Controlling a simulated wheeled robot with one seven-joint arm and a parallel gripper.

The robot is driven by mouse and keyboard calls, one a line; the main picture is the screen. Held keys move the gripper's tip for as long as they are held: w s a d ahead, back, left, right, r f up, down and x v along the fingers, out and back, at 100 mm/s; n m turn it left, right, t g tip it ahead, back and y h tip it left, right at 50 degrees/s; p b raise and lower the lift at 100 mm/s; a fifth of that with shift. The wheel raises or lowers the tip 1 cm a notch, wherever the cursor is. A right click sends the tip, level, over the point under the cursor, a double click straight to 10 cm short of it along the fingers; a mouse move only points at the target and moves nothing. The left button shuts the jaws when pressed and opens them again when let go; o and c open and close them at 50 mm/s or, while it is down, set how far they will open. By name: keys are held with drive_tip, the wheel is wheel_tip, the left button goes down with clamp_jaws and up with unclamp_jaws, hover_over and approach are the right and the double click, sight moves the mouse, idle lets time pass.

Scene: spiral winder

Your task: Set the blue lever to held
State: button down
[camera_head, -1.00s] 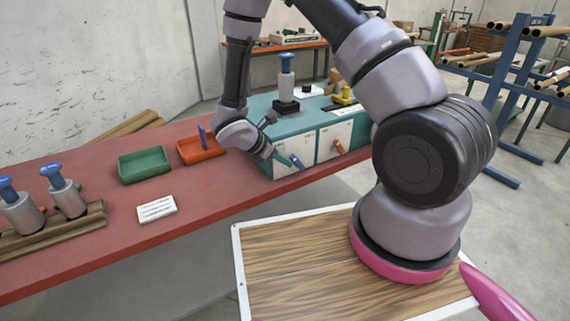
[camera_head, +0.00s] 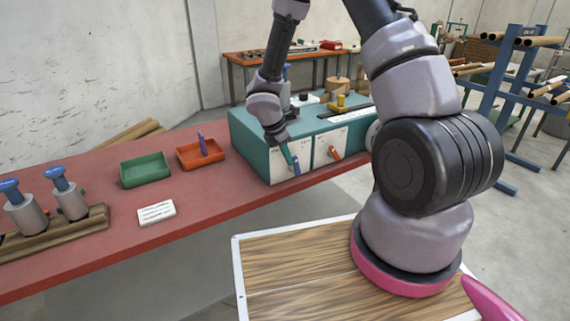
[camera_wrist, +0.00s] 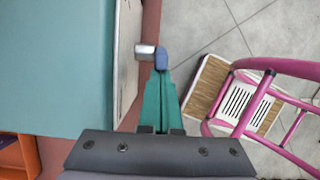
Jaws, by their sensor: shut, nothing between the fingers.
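The blue lever (camera_head: 297,168) sits on the white front panel of the teal machine, at the left of the orange lever. In the wrist view its blue end (camera_wrist: 161,60) stands out from the panel on a grey metal stub (camera_wrist: 145,52). My gripper (camera_head: 293,161) is in front of that panel, with its green fingers shut and empty. In the wrist view the fingertips (camera_wrist: 160,76) are right at the blue end; I cannot tell whether they touch it. The lever's pivot is partly hidden by my gripper.
The orange lever (camera_head: 334,152) is close by on the right panel of the teal machine (camera_head: 247,146).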

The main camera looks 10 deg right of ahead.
drive_tip(key=d+y, duration=0.1)
drive_tip(key=d+g+y, duration=0.1)
drive_tip(key=y, duration=0.1)
drive_tip(key=w+d+r+y, duration=0.1)
drive_tip(key=shift+w+d+f, duration=0.1)
drive_tip(key=shift+w+d, duration=0.1)
drive_tip(key=shift+d, duration=0.5)
drive_tip(key=shift+w+d, duration=0.15)
drive_tip(key=shift+d, duration=0.5)
drive_tip(key=shift+w+d, duration=0.1)
drive_tip(key=shift+d, duration=0.2)
drive_tip(key=a+r, duration=0.1)
drive_tip(key=a, duration=0.1)
drive_tip(key=s+a+r, duration=0.1)
drive_tip(key=a, duration=0.1)
drive_tip(key=shift+r, duration=0.2)
drive_tip(key=d+r, duration=0.3)
drive_tip(key=r, duration=0.6)
drive_tip(key=shift+w+d+r, duration=0.15)
drive_tip(key=shift+w, duration=0.25)
